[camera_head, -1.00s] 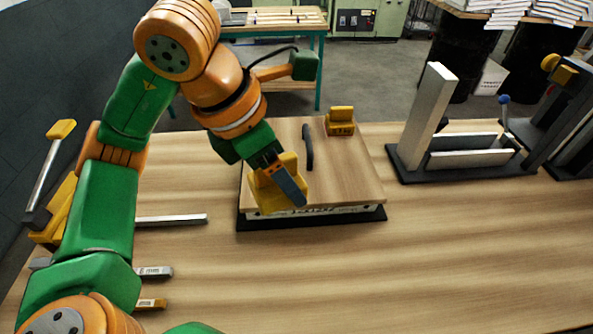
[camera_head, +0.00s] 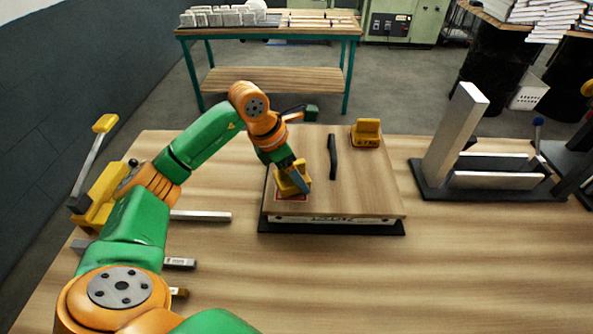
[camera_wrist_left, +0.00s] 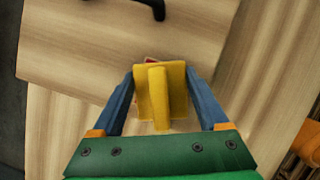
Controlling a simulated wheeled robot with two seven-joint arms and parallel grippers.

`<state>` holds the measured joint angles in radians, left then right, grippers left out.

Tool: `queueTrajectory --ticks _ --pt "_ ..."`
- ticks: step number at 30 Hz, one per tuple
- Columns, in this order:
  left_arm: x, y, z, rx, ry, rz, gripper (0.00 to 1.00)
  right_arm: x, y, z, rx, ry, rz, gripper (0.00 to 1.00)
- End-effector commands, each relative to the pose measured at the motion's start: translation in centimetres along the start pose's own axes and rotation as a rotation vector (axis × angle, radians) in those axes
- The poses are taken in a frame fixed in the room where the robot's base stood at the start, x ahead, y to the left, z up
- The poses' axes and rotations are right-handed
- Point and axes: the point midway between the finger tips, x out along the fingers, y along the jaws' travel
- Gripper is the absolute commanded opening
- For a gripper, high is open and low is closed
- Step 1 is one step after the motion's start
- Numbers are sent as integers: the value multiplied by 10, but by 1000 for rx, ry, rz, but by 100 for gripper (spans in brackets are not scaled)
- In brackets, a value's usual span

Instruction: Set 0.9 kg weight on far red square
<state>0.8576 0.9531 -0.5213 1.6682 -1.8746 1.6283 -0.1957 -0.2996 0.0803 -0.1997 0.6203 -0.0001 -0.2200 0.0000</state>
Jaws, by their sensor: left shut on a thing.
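My left gripper (camera_head: 298,180) is shut on a yellow weight (camera_head: 288,184) over the left part of the wooden board. The weight's label does not show. A red square (camera_head: 291,197) shows under and in front of the weight in the head view; whether the weight touches it I cannot tell. In the left wrist view the yellow weight (camera_wrist_left: 160,90) sits between the blue fingers (camera_wrist_left: 160,103), with a sliver of red behind it. A second yellow weight (camera_head: 367,132) stands at the board's far right corner; its label is too small to read surely. My right gripper is not in view.
The wooden board (camera_head: 370,190) lies on a dark base and has a black handle (camera_head: 333,157) in its middle. A dark stand with a pale upright block (camera_head: 455,130) is to the right. Metal bars (camera_head: 200,216) lie at left. The front right table is clear.

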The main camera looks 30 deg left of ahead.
Motion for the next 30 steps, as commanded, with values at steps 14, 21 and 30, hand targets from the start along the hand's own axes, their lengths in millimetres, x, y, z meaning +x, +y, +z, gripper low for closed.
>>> queueTrajectory --ticks 14,21,30 --pt "11 0 -4 -1 -2 0 85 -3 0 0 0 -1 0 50" --pt "10 0 -4 -1 -2 0 100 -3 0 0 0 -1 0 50" --pt "-30 1 -3 0 -7 7 100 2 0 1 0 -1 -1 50"
